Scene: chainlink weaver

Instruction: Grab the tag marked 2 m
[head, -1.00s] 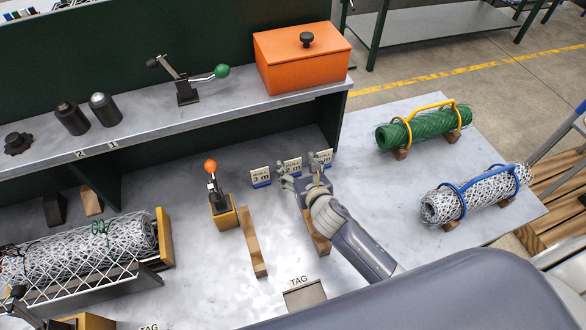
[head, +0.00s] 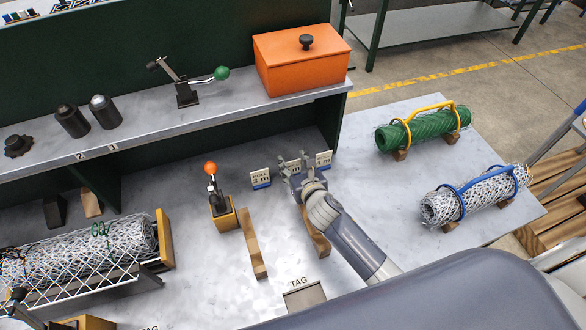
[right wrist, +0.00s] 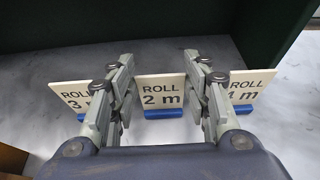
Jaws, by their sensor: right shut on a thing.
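The tag marked 2 m (right wrist: 162,90) is a white card on a blue foot. It stands upright between the two fingers of my right gripper (right wrist: 160,75), which is shut on it. In the head view my right gripper (head: 295,170) partly covers this tag (head: 293,165), at the back of the bench. The 3 m tag (head: 260,178) stands to its left and another tag (head: 323,159) to its right. In the wrist view, fingers partly hide the neighbouring tags, and the right one's numeral is hard to read. My left gripper is not in view.
An orange-knobbed clamp (head: 212,185) and a wooden strip (head: 253,243) are left of my right arm. A TAG block (head: 304,295) is near the front. The shelf (head: 225,110) with an orange box (head: 300,62) overhangs behind. Green (head: 425,128) and white (head: 480,192) mesh rolls lie at right.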

